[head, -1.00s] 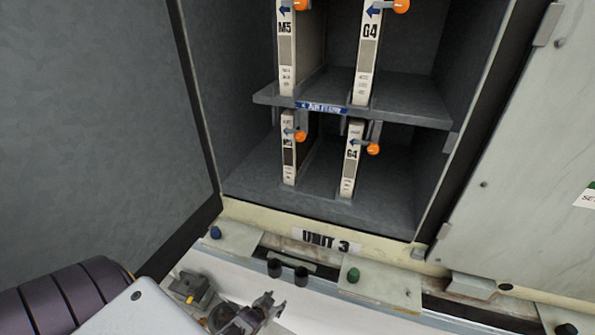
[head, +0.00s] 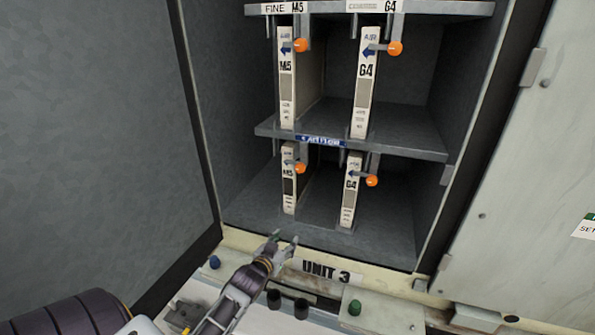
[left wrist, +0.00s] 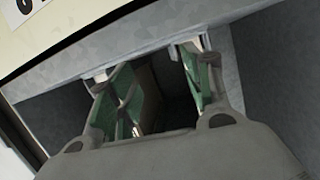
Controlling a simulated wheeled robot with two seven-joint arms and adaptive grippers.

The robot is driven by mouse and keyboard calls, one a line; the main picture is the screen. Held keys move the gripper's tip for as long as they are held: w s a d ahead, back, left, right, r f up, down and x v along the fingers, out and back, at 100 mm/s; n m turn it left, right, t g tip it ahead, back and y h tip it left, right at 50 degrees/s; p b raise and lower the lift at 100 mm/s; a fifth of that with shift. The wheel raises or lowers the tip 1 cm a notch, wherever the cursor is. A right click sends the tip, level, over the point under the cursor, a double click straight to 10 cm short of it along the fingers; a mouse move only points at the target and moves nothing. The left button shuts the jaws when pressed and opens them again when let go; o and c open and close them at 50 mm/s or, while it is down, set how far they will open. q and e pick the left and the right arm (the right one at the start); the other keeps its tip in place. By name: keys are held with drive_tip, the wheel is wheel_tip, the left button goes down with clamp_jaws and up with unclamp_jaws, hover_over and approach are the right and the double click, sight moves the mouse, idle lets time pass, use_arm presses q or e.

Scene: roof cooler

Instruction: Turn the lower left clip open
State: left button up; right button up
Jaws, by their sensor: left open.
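The lower left clip (head: 300,168) is an orange knob on a short grey bracket, in front of the lower M5 filter (head: 288,190). This thin cream filter stands upright in the cabinet's bottom bay. My left gripper (head: 284,241) is open and empty at the cabinet's front bottom edge, below and a little left of the clip, apart from it. In the left wrist view, its green-padded fingers (left wrist: 158,88) are spread, with the dark cabinet interior between them. I cannot make out the clip in that view. My right gripper is not in view.
A lower G4 filter (head: 351,190) with its own orange clip (head: 372,181) stands to the right. A shelf (head: 400,139) sits above, carrying upper M5 and G4 filters. A grey door (head: 100,130) stands open on the left. The bay floor between the filters is clear.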

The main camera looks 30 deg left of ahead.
use_arm(q)
drive_tip(key=s+r+n+t, duration=0.1)
drive_tip(key=r, duration=1)
drive_tip(key=s+d+r+n+t, duration=0.1)
drive_tip(key=s+r+t, duration=0.1)
drive_tip(key=r, duration=0.9)
drive_tip(key=shift+d+r+n+y, duration=0.2)
drive_tip(key=shift+d+n+y, duration=0.05)
drive_tip(key=shift+n+y, duration=0.15)
drive_tip(key=p, duration=0.2)
approach(299, 169)
drive_tip(key=shift+w, duration=1.35)
drive_tip(key=shift+w+a+p, duration=0.25)
drive_tip(key=shift+w, duration=0.5)
drive_tip(key=shift+w+a+p, duration=0.25)
drive_tip(key=shift+w, duration=0.45)
drive_tip(key=shift+w+a+p, duration=0.25)
drive_tip(key=shift+w, duration=0.5)
drive_tip(key=shift+w+a, duration=0.15)
drive_tip(key=shift+w, duration=0.65)
